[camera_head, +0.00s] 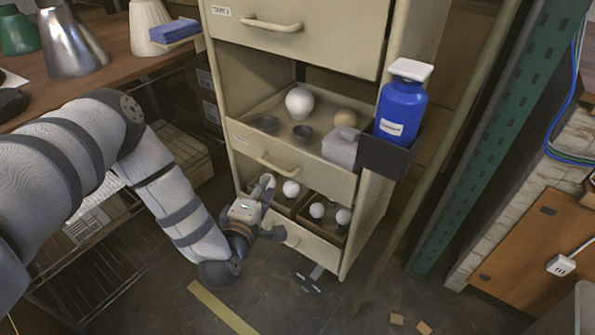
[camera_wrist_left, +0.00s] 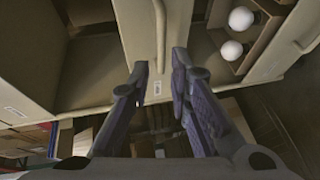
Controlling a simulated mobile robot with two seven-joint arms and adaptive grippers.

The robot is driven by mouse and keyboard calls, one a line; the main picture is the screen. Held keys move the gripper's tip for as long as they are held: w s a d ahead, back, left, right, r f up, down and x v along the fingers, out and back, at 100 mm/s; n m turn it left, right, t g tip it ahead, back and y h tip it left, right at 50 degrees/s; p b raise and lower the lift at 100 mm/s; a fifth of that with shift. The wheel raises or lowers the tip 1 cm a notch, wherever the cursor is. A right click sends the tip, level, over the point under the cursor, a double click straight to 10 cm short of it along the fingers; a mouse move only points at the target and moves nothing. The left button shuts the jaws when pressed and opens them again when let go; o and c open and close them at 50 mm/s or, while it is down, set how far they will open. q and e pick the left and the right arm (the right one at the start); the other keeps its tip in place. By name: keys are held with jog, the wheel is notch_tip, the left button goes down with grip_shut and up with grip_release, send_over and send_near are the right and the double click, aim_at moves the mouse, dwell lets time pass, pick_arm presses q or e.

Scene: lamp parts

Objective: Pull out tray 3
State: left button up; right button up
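A beige cabinet (camera_head: 246,78) stands in the middle of the head view. Its middle tray front (camera_head: 300,170) has a bar handle (camera_head: 277,166) and a label too small to read. This tray holds a white ball, dark cups and a pale box. My left gripper (camera_head: 268,206) is in front of the cabinet, low and left of the middle. In the left wrist view its fingers are apart, one on each side of a tray front (camera_wrist_left: 158,70) with a handle (camera_wrist_left: 160,30). I see no clear contact with the handle. My right gripper is not in view.
A lower tray (camera_head: 305,241) holds several white bulbs. A blue bottle (camera_head: 400,105) sits in a dark holder (camera_head: 388,157) on the cabinet's right side. A wooden workbench (camera_head: 108,45) is at the left and a green post (camera_head: 500,135) at the right. Small blocks (camera_head: 397,319) lie on the floor.

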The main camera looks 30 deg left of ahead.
aim_at(275, 167)
pick_arm(q)
jog(key=b+x, duration=0.2)
jog(key=x, duration=0.8)
jog(key=shift+f, duration=0.1)
grip_shut()
